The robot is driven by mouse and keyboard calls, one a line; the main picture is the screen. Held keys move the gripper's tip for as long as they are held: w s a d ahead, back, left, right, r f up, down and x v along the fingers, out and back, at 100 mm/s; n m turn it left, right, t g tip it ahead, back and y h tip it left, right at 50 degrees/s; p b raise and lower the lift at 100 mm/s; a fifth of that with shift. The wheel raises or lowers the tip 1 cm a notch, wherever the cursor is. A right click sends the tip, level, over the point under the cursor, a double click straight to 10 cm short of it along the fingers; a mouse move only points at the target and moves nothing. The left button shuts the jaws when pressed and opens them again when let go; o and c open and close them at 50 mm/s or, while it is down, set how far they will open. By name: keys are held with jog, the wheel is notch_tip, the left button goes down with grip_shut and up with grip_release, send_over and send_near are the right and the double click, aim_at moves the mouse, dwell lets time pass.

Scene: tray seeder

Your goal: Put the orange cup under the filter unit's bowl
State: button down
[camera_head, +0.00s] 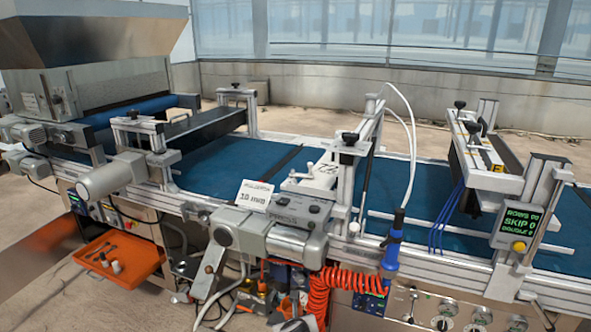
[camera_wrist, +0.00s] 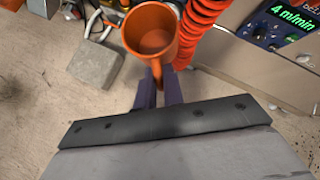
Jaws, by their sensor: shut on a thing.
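The orange cup (camera_wrist: 152,28) is at the top middle of the wrist view, its mouth facing the camera and its inside looking empty. My gripper (camera_wrist: 157,72) is shut on the cup's near side, where its handle seems to be; the fingers hide the exact grip. In the head view my gripper (camera_head: 297,323) is at the bottom edge, low in front of the machine.
A coiled orange hose (camera_head: 320,295) hangs close to the right of the cup, and it also shows in the wrist view (camera_wrist: 195,35). A grey block (camera_wrist: 97,63) lies on the floor to the left. An orange tray (camera_head: 130,268) juts out further left. A control panel (camera_wrist: 280,25) stands right.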

jog(key=s+f, duration=0.8)
jog(key=s, duration=0.1)
jog(key=shift+s+f, duration=0.15)
jog(key=shift+f, duration=0.15)
dwell(1.1)
